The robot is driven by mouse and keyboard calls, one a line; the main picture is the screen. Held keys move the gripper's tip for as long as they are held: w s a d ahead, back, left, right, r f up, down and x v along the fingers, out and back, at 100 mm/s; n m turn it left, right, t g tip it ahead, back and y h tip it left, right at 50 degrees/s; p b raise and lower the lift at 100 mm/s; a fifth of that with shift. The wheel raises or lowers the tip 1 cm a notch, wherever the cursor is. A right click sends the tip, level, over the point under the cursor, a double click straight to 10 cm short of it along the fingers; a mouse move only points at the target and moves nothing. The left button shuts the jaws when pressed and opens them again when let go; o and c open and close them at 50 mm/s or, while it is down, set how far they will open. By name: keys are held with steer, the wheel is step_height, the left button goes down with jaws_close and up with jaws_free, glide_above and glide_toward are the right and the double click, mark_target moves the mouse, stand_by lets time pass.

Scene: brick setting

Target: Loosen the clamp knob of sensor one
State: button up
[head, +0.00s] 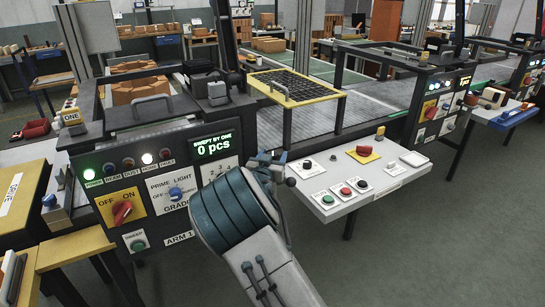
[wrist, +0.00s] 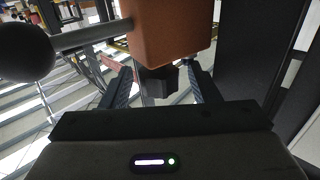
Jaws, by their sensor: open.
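In the wrist view, my gripper (wrist: 159,74) is open, with one dark finger on each side of a small black knob (wrist: 157,82). The knob sits under an orange-brown block (wrist: 168,30), which looks like a sensor body. I see no finger closed on the knob, and contact is unclear. A grey rod (wrist: 88,37) with a black ball (wrist: 25,52) sticks out left of the block. In the head view, my arm hides the block and knob; a black ball (head: 291,182) shows beside my arm's end.
The machine panel (head: 160,190) is left of my arm, with lamps, a red switch (head: 122,212) and a display (head: 212,145) reading "SWEPT BY ONE 0 pcs". A white button shelf (head: 400,177) is at right. A conveyor (head: 385,92) runs behind. The grey floor (head: 450,245) at right is clear.

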steer(key=c, duration=1)
